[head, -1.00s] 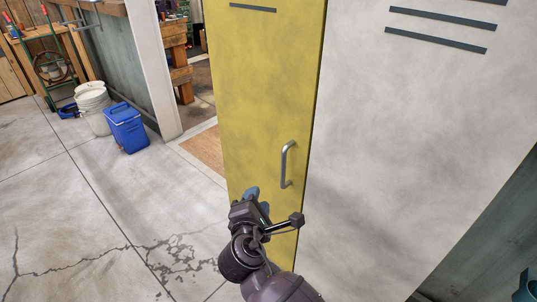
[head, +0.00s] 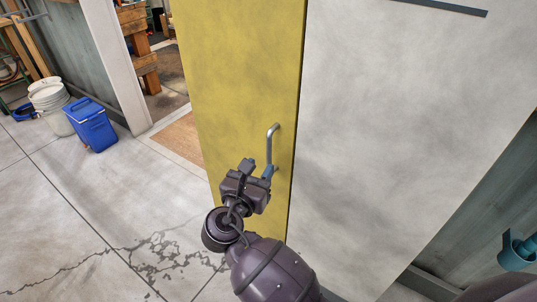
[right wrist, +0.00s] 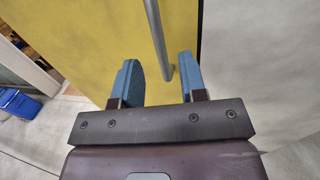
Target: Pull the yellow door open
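The yellow door (head: 240,80) stands in front of me, with a vertical metal handle (head: 271,143) near its right edge. My right gripper (head: 267,172) is at the lower part of the handle. In the right wrist view the gripper (right wrist: 160,80) is open, its two blue fingers apart, with the handle (right wrist: 157,40) running down between them; neither finger visibly touches it. The yellow door also fills the middle of that view (right wrist: 90,35). My left gripper is not in view; a teal part shows at the right edge of the head view.
A pale grey panel (head: 390,130) adjoins the door on the right. A blue container (head: 91,125) and white buckets (head: 50,100) stand on the floor at left. The concrete floor (head: 90,200) left of the door is clear. A doorway with wooden shelving (head: 138,45) lies behind.

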